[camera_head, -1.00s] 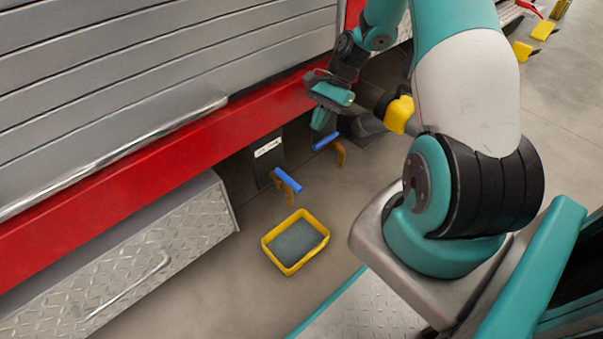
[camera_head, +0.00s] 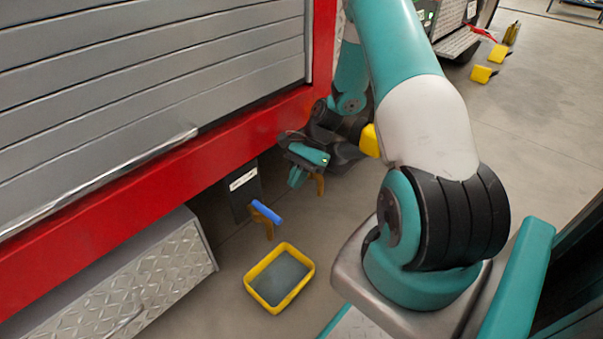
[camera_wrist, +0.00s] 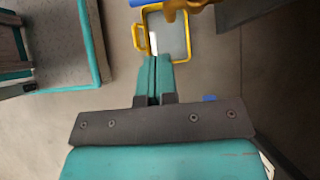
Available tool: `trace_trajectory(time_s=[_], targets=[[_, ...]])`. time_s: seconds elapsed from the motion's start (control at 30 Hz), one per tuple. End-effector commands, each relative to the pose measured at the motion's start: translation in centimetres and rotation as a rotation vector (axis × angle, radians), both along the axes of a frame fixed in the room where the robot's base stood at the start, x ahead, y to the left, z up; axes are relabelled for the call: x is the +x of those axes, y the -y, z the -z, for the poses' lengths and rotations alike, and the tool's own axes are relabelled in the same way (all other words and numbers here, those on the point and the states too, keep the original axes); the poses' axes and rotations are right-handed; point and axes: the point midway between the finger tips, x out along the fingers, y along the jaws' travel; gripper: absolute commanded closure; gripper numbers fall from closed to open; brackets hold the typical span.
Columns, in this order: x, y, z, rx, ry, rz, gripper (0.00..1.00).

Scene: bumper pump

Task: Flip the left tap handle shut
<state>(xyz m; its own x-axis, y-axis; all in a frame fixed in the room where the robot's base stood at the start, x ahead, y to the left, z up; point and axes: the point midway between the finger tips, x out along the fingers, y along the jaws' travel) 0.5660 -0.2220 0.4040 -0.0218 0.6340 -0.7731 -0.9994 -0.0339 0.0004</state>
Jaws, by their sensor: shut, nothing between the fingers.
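The left tap has a blue handle (camera_head: 265,212) that sticks out from a dark panel under the red rail, with a brass spout (camera_head: 268,230) below it. My gripper (camera_head: 297,178) is up and right of this handle in the head view, apart from it. It is shut and empty, and its closed fingers (camera_wrist: 153,80) point toward the tray in the wrist view. The right tap is mostly hidden behind my gripper; its brass spout (camera_head: 320,185) shows. A brass part (camera_wrist: 182,8) shows at the top of the wrist view, and a bit of blue (camera_wrist: 209,98) beside my gripper.
A yellow tray (camera_head: 251,284) with a grey inside stands on the floor below the left tap. A tread-plate box (camera_head: 160,270) is at the left. The red rail (camera_head: 130,187) runs above the taps.

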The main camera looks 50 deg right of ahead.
Motion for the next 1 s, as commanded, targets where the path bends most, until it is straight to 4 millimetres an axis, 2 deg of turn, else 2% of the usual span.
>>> trace_trajectory(time_s=[0.03,0.17,0.3,0.43,0.6,1.0], targets=[[-0.1,-0.8,1.5,0.002,-0.003,-0.003,1.0],[-0.1,-2.5,3.5,0.002,-0.002,-0.003,1.0],[-0.2,-4.6,3.8,0.0,0.0,-0.003,1.0],[-0.2,-5.8,3.9,0.0,0.0,-0.003,1.0],[-0.2,-6.4,3.8,-0.001,0.001,-0.001,1.0],[-0.4,-6.1,3.7,0.0,0.0,0.014,1.0]])
